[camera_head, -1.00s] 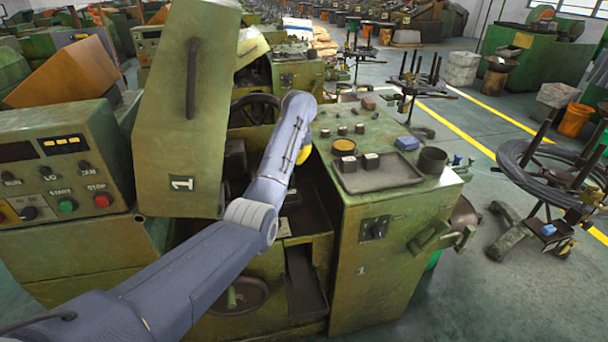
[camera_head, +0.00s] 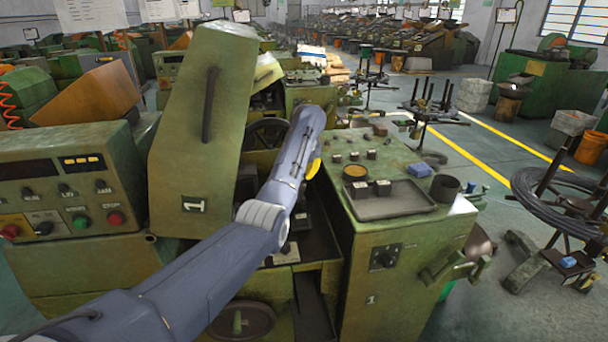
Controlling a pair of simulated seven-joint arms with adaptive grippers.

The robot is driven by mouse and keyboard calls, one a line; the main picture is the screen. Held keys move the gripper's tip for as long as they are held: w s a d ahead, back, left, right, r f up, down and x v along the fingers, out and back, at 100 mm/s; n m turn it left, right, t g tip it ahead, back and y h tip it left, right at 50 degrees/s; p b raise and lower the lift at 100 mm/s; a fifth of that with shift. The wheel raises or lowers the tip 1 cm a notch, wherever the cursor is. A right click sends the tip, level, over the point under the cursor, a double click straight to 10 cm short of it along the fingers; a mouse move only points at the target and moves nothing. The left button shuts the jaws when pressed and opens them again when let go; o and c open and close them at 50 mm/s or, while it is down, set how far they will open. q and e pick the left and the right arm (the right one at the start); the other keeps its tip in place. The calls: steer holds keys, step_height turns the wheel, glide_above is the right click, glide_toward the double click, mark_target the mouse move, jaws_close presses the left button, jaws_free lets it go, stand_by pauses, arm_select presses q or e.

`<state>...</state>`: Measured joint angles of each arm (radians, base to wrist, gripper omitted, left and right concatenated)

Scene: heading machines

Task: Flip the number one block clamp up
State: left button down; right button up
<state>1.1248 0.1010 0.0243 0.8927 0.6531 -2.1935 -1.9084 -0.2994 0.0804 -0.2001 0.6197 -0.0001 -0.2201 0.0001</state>
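The machine numbered one (camera_head: 388,290) stands in front of me. Its green cover with a "1" plate (camera_head: 198,140) is tilted up at the left of the machine's opening. My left arm comes in from the lower left and reaches across the front of the opening, pointing up and away. Its far end is near the flywheel and the right-hand cabinet, and no fingers show. I cannot make out a block clamp; the inside of the machine is dark and partly hidden behind my arm. My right gripper is out of the picture.
A control panel (camera_head: 65,190) with green and red buttons stands at the left. The cabinet top holds a tray (camera_head: 391,203), a blue block (camera_head: 418,170) and a dark cup (camera_head: 445,187). A wire coil stand (camera_head: 553,200) is at the right.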

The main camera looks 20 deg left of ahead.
arm_select(q)
steer(key=shift+r, duration=0.1)
stand_by(0.7)
step_height(320, 180, up, 10)
steer(key=shift+w+a, duration=0.2)
steer(key=shift+w, duration=0.15)
stand_by(0.6)
